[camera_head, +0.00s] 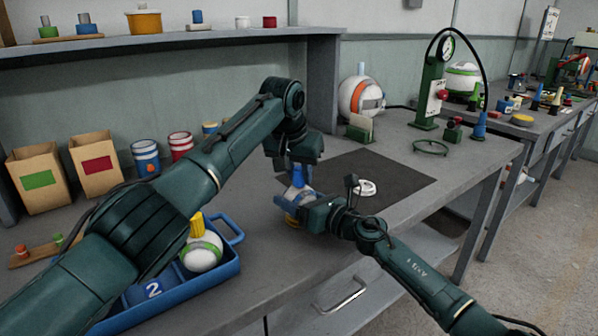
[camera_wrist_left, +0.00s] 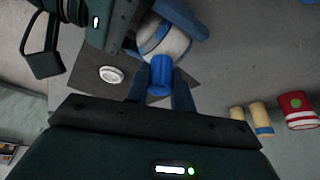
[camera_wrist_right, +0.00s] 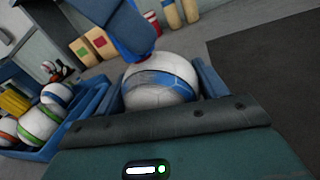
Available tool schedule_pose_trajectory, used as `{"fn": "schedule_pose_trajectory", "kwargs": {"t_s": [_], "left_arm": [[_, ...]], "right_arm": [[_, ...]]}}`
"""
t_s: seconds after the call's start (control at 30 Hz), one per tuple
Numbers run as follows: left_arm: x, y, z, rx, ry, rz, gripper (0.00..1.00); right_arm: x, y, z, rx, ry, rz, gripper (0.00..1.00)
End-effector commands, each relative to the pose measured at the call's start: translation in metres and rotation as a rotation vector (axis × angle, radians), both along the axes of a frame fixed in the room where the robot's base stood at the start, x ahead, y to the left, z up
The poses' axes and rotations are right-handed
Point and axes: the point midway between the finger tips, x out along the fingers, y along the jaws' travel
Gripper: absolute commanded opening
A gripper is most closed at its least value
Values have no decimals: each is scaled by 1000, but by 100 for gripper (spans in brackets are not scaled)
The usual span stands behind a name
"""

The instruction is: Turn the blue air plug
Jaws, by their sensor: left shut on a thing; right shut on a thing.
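The blue air plug (camera_wrist_left: 160,76) sits on a white ball with a blue band (camera_wrist_left: 165,42). In the left wrist view my left gripper (camera_wrist_left: 160,92) has its two fingers closed on the sides of the plug. In the right wrist view the same ball (camera_wrist_right: 160,82) is between the fingers of my right gripper (camera_wrist_right: 161,92), which is shut on it. In the head view my left gripper (camera_head: 297,176) is above my right gripper (camera_head: 305,212), and the two arms hide most of the ball and plug.
A dark mat (camera_head: 395,178) with a white ring (camera_head: 365,188) lies beside the grippers. A blue crate (camera_head: 225,268) with balls stands at front left, under my left arm. A green pump stand with gauge (camera_head: 433,88) and a striped ball (camera_head: 360,97) stand behind.

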Motion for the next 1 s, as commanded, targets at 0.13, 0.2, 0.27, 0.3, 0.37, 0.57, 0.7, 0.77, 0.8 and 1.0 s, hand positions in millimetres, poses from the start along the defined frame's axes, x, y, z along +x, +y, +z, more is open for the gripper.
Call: {"fn": "schedule_pose_trajectory", "kwargs": {"t_s": [0.13,0.2,0.27,0.3,0.37,0.57,0.7,0.77,0.8,1.0], "left_arm": [[0,0,0,-2,2,-80,1],[0,0,0,-2,2,-128,1],[0,0,0,-3,1,-171,1],[0,0,0,-2,1,-201,1],[0,0,1,-3,1,-245,1],[1,1,1,-4,0,-371,1],[1,1,2,-3,-1,-437,1],[1,1,2,-3,-1,-459,1],[1,1,2,-3,-2,-470,1],[1,1,2,-3,-5,-504,1]], "right_arm": [[0,0,0,-1,-1,-1,48],[0,0,0,-1,-1,-1,48],[0,0,0,-2,0,-1,48],[0,0,0,-2,0,-1,48],[0,0,0,-2,0,-1,48],[0,0,-1,-2,0,-1,48],[0,0,-1,-2,1,-1,48],[0,0,-1,-2,1,-1,48],[0,0,-1,-2,1,-1,48],[0,0,-2,-2,2,0,48]]}}
